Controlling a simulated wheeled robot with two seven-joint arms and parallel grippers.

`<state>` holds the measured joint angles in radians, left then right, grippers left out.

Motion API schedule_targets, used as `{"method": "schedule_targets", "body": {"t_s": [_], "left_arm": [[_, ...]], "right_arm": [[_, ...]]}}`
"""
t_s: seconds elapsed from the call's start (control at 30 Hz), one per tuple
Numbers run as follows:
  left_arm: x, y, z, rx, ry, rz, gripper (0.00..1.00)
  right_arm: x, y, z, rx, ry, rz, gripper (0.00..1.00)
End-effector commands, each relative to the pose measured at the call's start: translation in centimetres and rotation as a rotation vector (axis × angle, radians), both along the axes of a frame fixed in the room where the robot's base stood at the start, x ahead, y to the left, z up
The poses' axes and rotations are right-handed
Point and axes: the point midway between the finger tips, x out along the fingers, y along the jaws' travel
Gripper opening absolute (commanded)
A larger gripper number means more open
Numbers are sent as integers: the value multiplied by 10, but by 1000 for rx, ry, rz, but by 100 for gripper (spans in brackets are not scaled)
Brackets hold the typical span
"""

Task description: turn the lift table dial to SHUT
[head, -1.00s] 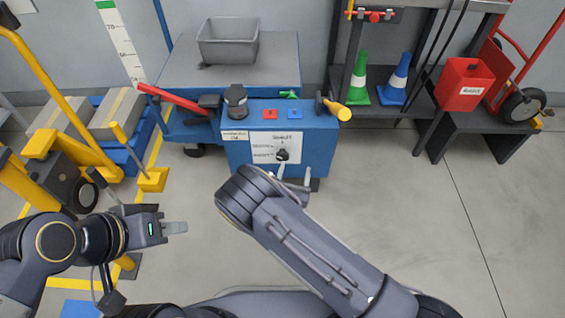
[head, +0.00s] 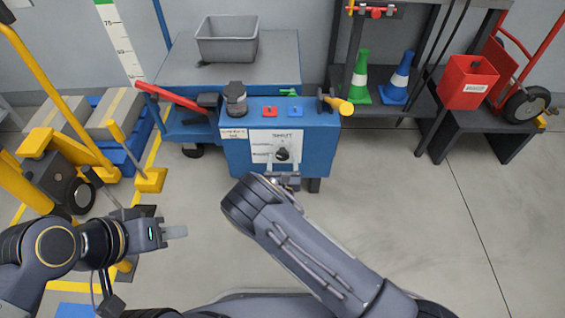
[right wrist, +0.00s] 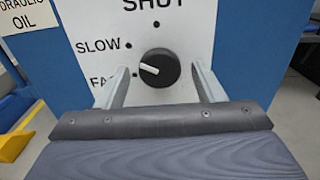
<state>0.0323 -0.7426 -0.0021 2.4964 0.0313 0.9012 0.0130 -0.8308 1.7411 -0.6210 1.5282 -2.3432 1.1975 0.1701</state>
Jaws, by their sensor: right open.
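The lift table (head: 310,152) is blue, with a white dial plate on its front. The black dial (head: 282,154) is round with a white pointer bar. In the right wrist view the dial (right wrist: 158,68) has its pointer toward the left, between the SLOW and FAST labels; SHUT is at the top. My right gripper (head: 283,165) is open, with one finger on each side of the dial; in the right wrist view its fingers (right wrist: 163,78) appear apart from the knob. My left gripper (head: 175,232) is away at the lower left, seen edge-on and holding nothing visible.
A grey bin (head: 228,42) sits on the lift table top. A black canister (head: 236,98), red and blue buttons and a yellow-ended handle (head: 338,104) are above the dial. Yellow equipment (head: 150,180) stands at left. The floor at right is clear.

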Motion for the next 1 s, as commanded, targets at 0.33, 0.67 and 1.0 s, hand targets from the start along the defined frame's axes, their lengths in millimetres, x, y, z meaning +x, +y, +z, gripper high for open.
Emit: {"method": "schedule_targets", "body": {"t_s": [0.33,0.67,1.0], "left_arm": [[0,0,0,0,0,0,36],[0,0,1,0,0,0,36],[0,0,7,0,0,0,36]], "right_arm": [[0,0,0,0,0,0,33],[0,0,0,15,0,-1,19],[0,0,1,186,1,-1,19]]}}
